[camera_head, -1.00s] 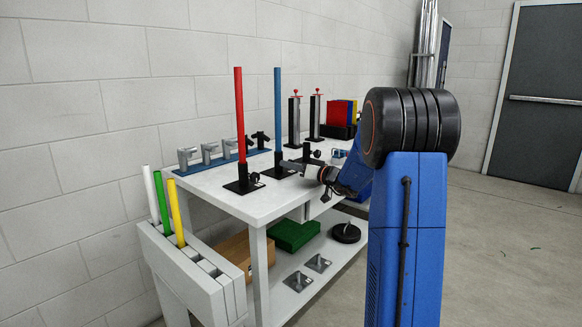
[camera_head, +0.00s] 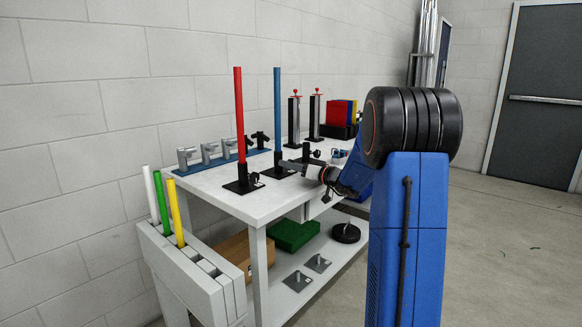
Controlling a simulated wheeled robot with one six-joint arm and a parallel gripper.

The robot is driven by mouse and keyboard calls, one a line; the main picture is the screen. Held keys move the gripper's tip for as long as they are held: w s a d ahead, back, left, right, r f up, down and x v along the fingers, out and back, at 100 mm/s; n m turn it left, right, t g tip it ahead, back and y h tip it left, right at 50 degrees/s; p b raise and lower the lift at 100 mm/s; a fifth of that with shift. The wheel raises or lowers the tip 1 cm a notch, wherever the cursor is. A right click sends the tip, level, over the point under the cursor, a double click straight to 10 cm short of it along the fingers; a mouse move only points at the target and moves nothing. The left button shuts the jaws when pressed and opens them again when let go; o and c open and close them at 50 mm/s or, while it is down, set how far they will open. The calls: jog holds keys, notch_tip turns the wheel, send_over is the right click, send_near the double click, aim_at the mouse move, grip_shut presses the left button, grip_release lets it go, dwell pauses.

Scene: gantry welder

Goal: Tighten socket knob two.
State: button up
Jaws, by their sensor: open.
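A red rod (camera_head: 240,115) stands upright in a black socket base (camera_head: 243,187) at the near end of the white table. A blue rod (camera_head: 277,105) stands upright behind it in a second black base (camera_head: 276,173). A small black knob (camera_head: 255,179) shows on the red rod's socket. Another black knob (camera_head: 317,153) shows beside a short black post (camera_head: 306,151) farther right. My gripper (camera_head: 285,165) is just right of the blue rod's base, low over the table, with its jaws open. It hides the knob side of the blue rod's socket. I cannot tell whether it touches.
Several grey and black fittings (camera_head: 208,152) stand on a blue strip along the wall. Two tall posts with red tops (camera_head: 294,118) and coloured bins (camera_head: 342,113) stand farther back. A rack (camera_head: 195,270) with white, green and yellow rods stands at the near left. Open floor lies right.

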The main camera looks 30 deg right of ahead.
jog(key=v, duration=1.7)
